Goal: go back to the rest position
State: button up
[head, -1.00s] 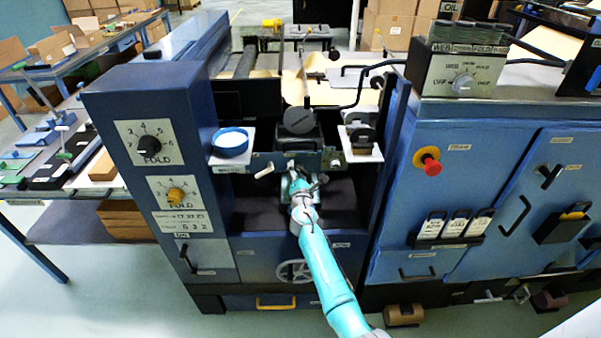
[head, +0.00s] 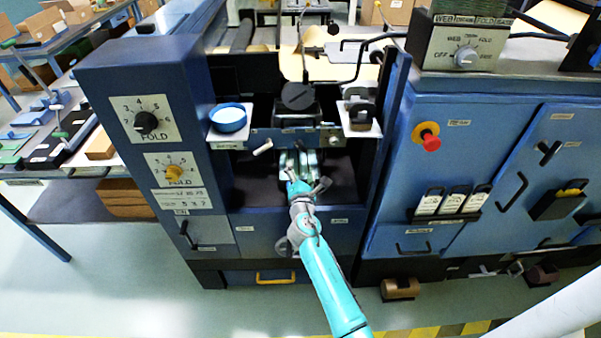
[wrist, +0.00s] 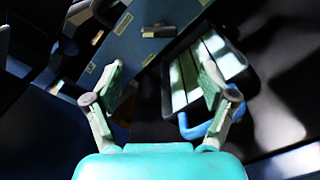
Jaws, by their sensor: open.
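My teal arm reaches up from the bottom of the head view to the middle bay of the blue machine (head: 290,222). My gripper (head: 304,186) is at the front of that bay, below the cross bar (head: 290,138). In the wrist view my gripper (wrist: 160,80) has its two fingers wide apart, with nothing between them. Beyond the right finger is a black tray (wrist: 250,82) with several pale strips (wrist: 222,57) and a blue handle (wrist: 190,128). The right finger overlaps the tray in the picture; I cannot tell whether they touch.
A fold panel with a black knob (head: 145,122) stands left of the bay. A white shelf with a blue-rimmed dish (head: 229,118) juts out beside it. A red stop button (head: 431,142) is on the right cabinet. The floor (head: 140,290) in front at left is clear.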

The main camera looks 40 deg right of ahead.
jog(key=shift+s+a, duration=0.2)
jog(key=shift+s, duration=0.1)
dwell(0.4)
jog(key=s+a+f+m+y, duration=0.2)
jog(key=s+a+f, duration=0.25)
jog(key=s, duration=0.45)
jog(key=s+a+f+m+y, duration=0.25)
jog(key=s+a, duration=0.35)
jog(key=s, duration=0.3)
jog(key=s+a+f+m+y, duration=0.2)
jog(key=s+a+f+m, duration=0.15)
jog(key=s+a, duration=0.4)
jog(key=s+a+r+m+y, duration=0.1)
jog(key=s+a+r+m, duration=0.15)
jog(key=s, duration=0.55)
jog(key=s+a+r+m+y, duration=0.1)
jog(key=s+r+m+y, duration=0.15)
jog(key=s, duration=0.55)
jog(key=s+a+r+m, duration=0.1)
jog(key=s+r+m, duration=0.6)
jog(key=s+r, duration=0.3)
jog(key=shift+s+a+r, duration=0.15)
jog(key=shift+s+a, duration=0.15)
jog(key=shift+s, duration=0.35)
